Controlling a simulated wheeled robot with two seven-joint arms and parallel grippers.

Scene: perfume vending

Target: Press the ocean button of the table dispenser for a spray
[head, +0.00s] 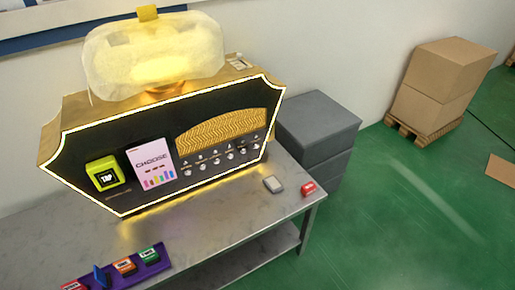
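The table dispenser (95,140) is a black-fronted, gold-sided machine with a glowing outline, standing on a grey metal table (215,215). Its front has a yellow-green TAP unit (106,177), a white CHOOSE card (151,163) with coloured bars, and a gold wavy panel (222,133). Below that panel is a row of several small round silver knobs or buttons (214,155) with tiny labels. The labels are too small to read, so I cannot tell which one is ocean. Neither of my grippers is in view.
A large translucent yellowish bottle (150,58) tops the dispenser. A purple tray (183,264) with several coloured blocks lies at the table's front left. A grey item (273,184) and a red item (308,188) lie at the right end. Grey boxes (318,125) stand behind.

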